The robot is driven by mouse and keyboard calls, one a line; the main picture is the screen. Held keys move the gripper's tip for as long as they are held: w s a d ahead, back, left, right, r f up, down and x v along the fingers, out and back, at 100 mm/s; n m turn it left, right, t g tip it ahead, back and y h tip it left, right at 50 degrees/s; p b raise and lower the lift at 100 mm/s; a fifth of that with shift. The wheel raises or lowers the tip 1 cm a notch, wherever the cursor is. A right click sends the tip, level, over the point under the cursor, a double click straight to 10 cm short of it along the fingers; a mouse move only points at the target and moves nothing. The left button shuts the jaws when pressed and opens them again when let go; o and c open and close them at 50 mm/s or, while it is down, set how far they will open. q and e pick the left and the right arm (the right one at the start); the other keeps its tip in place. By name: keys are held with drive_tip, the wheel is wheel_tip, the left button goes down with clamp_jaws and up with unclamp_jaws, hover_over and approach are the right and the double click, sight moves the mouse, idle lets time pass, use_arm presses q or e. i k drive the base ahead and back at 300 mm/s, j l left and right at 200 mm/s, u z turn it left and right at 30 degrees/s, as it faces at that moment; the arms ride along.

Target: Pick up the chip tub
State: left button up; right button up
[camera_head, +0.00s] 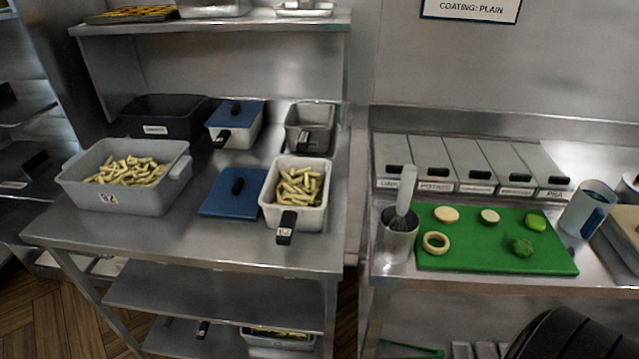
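A large grey tub (125,199) with a number label on its front and pale cut chips (127,171) in it stands at the left of the steel table. It is upright and has a grip on its right end. A smaller white container (296,214) with a dark front handle (286,228) also holds chips, to the right of the tub. I cannot tell for certain which one the task calls the chip tub. Neither of my grippers is in view.
A blue lid (228,196) lies between the two. Behind stand a black bin (160,115), a blue-lidded container (237,120) and a steel container (312,122). A shelf (220,28) overhangs the back. The right counter holds a green board (480,258) and a steel cup (397,240).

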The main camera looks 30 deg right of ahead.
sight(293, 197)
drive_tip(key=k+l+z, duration=0.1)
drive_tip(key=z, duration=0.7)
